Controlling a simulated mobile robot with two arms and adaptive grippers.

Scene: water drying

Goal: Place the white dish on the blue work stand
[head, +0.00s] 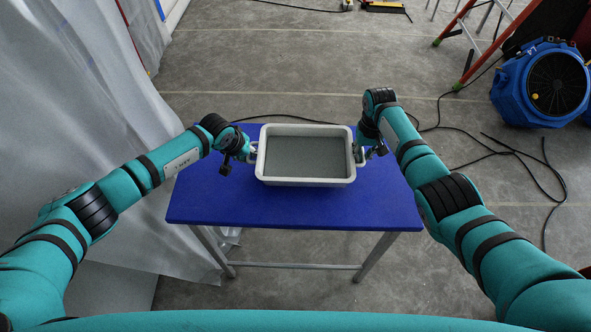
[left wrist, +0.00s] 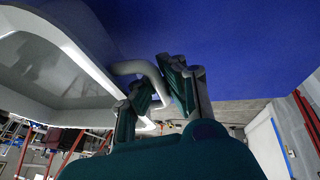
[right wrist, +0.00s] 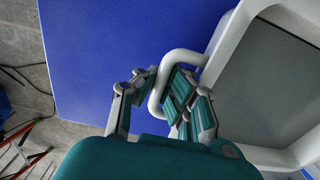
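The white dish (head: 306,181) is a rectangular tray with a grey inner floor, upright over the far middle of the blue work stand (head: 290,210). I cannot tell whether its base touches the top. My left gripper (head: 250,153) is at its left handle (left wrist: 140,68), with the fingers closed around the bar in the left wrist view. My right gripper (head: 361,153) is at its right handle (right wrist: 158,95), with the fingers on both sides of the bar. The dish rim (right wrist: 228,45) is beside the right fingers. The dish's underside is hidden.
The stand's front and side areas are bare. A white sheet (head: 130,210) hangs on the left. Black cables (head: 500,145) lie on the concrete floor. A blue fan (head: 545,83) and a red-legged ladder (head: 465,65) stand at the right.

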